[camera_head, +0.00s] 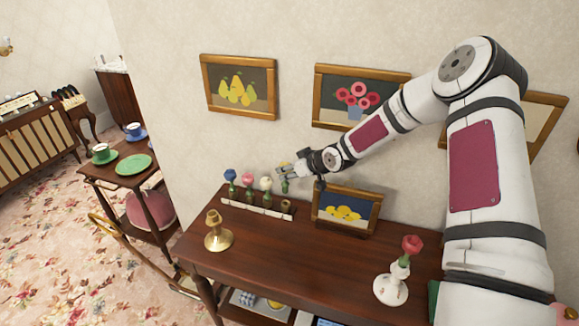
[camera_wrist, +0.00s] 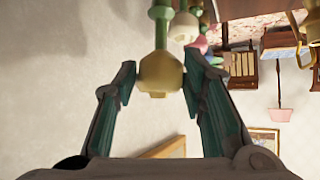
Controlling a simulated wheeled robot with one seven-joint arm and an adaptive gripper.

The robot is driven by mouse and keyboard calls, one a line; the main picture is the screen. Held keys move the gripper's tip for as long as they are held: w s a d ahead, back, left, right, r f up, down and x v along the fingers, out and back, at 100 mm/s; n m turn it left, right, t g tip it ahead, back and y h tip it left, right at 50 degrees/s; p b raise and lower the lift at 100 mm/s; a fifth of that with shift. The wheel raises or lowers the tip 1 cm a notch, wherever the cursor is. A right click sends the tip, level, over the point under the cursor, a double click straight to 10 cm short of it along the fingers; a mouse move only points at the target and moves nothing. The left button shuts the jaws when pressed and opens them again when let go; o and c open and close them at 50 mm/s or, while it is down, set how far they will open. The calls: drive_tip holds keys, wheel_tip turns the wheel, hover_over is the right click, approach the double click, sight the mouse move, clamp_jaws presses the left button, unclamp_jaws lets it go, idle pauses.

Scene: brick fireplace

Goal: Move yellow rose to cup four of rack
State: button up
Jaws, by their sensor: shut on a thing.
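My gripper (camera_head: 283,172) is shut on the yellow rose (camera_wrist: 160,72), one finger on each side of its bloom. In the head view, the rose's green stem (camera_head: 285,186) hangs down, close above the rack's right end. The rack (camera_head: 254,207) is a pale strip with dark cups on the wooden cabinet. A blue rose (camera_head: 230,175), a pink rose (camera_head: 248,179) and a white rose (camera_head: 266,183) stand in its first three cups from the left. The rightmost cup (camera_head: 286,206) looks empty. I cannot tell whether the stem's lower end lines up with it.
A framed lemon picture (camera_head: 345,211) stands just right of the rack, close to my gripper. A brass candlestick (camera_head: 218,232) stands in front left. A red rose (camera_head: 411,244) stands in a white holder (camera_head: 391,288) at right. The middle of the cabinet top (camera_head: 300,255) is clear.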

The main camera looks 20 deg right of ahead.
sight(286, 184)
drive_tip(key=shift+f+b, duration=0.4)
drive_tip(key=shift+f, duration=1.65)
drive_tip(key=shift+f+b, duration=0.3)
drive_tip(key=shift+f, duration=0.6)
idle(0.3)
drive_tip(key=shift+r, duration=0.15)
drive_tip(key=shift+r, duration=0.4)
drive_tip(key=shift+f, duration=0.5)
idle(1.6)
drive_tip(key=o, duration=1)
drive_tip(key=v, duration=1.2)
